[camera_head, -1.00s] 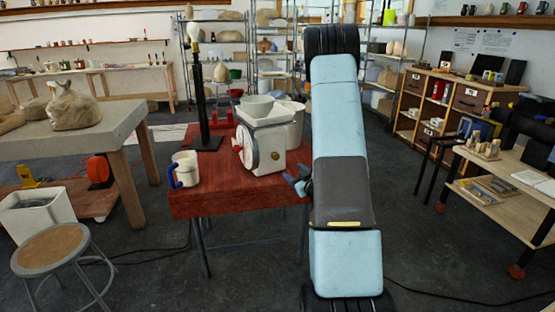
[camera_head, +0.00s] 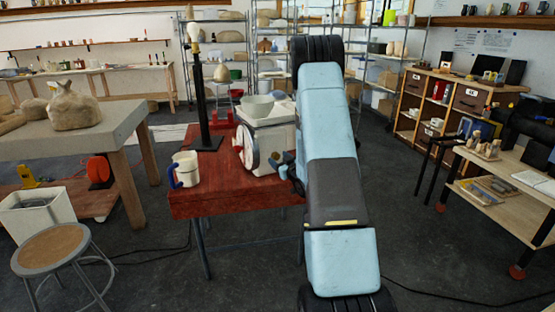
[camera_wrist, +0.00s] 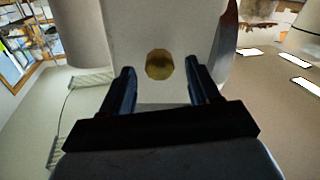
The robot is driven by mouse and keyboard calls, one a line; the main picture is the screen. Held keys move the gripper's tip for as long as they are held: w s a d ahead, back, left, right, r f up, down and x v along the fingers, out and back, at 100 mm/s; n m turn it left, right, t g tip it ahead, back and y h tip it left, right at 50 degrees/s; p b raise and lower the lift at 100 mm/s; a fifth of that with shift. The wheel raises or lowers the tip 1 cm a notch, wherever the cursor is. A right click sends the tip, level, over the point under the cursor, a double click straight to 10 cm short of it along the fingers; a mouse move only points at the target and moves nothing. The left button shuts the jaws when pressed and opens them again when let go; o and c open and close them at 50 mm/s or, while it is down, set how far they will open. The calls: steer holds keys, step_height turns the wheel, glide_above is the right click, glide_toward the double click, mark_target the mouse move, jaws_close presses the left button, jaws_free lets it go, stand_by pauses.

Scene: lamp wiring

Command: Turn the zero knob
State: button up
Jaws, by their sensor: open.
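In the wrist view, a round brass knob (camera_wrist: 159,64) sits on the scale's pale side wall (camera_wrist: 130,30). My gripper (camera_wrist: 159,76) is open, with one dark finger on each side of the knob in the picture. I cannot tell whether the fingers touch it.
On the red table (camera_head: 205,204), a white mug (camera_head: 186,168) with a blue handle stands left of the scale, and a black lamp stand (camera_head: 203,100) stands behind. A stool (camera_head: 52,250) is at the lower left. Clear floor lies right of my arm.

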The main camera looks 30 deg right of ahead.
steer(key=shift+w, duration=1)
steer(key=shift+c, duration=0.3)
steer(key=c, duration=1)
steer(key=shift+m, duration=1.8)
steer(key=o, duration=1.1)
steer(key=shift+c, duration=0.2)
steer(key=s, duration=1.3)
steer(key=shift+s+f, duration=0.15)
steer(key=shift+s, duration=0.25)
